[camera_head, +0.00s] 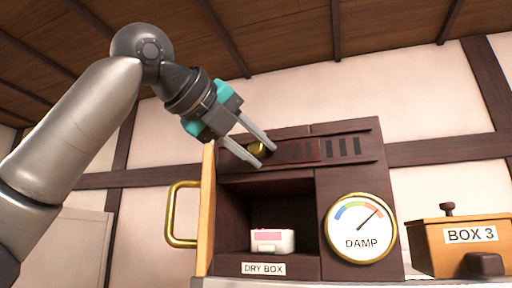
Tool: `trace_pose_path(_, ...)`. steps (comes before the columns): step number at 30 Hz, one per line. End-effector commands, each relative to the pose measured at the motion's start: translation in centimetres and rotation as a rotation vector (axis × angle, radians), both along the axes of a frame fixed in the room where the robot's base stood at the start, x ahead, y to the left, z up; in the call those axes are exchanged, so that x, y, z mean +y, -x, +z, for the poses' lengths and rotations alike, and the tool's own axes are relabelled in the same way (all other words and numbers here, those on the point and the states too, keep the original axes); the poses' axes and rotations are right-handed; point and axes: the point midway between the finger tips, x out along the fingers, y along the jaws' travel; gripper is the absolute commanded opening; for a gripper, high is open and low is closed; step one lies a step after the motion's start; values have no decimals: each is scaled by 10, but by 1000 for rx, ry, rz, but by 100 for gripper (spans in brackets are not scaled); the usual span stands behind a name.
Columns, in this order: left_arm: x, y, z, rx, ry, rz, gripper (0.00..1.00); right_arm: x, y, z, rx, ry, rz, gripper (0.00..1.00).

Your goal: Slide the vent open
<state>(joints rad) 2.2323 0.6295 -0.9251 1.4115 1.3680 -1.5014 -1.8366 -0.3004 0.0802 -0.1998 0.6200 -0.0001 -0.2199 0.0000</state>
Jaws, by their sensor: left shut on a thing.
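The vent (343,147) is a slotted strip along the top front of the dark wooden dry box (345,183). Several dark slots show at its right end, and a reddish-brown part with slots lies left of them. A round brass knob (256,149) sits at the strip's left part. My left gripper (265,155) reaches down from the upper left and is shut on the knob, one finger on each side. The fingers hide part of the knob and of the strip's left end. My right gripper is not in view.
The dry box's door (206,215) stands open at the left with a brass handle (171,215). A white and pink item (272,241) lies inside. A DAMP dial (361,228) is on the front. BOX 3 (430,250) stands at the right.

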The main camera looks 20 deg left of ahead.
Motion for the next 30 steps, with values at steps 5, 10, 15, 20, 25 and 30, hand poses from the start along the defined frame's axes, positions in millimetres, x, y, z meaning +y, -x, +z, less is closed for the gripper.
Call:
trace_pose_path(5, 0, 0, 0, 0, -1, -1, 0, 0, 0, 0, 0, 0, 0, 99)
trace_pose_path(10, 0, 0, 0, 0, -1, -2, 0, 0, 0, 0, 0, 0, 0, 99)
trace_pose_path(15, 0, 0, 0, 0, -1, -2, 0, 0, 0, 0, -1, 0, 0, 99)
trace_pose_path(20, 5, 0, 0, 1, 2, 0, 0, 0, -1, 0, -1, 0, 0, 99)
trace_pose_path(25, 28, -1, 0, 1, 3, 0, 0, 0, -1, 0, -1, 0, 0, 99)
trace_pose_path(30, 35, -1, 0, 0, -1, 1, 0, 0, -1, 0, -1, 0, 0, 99)
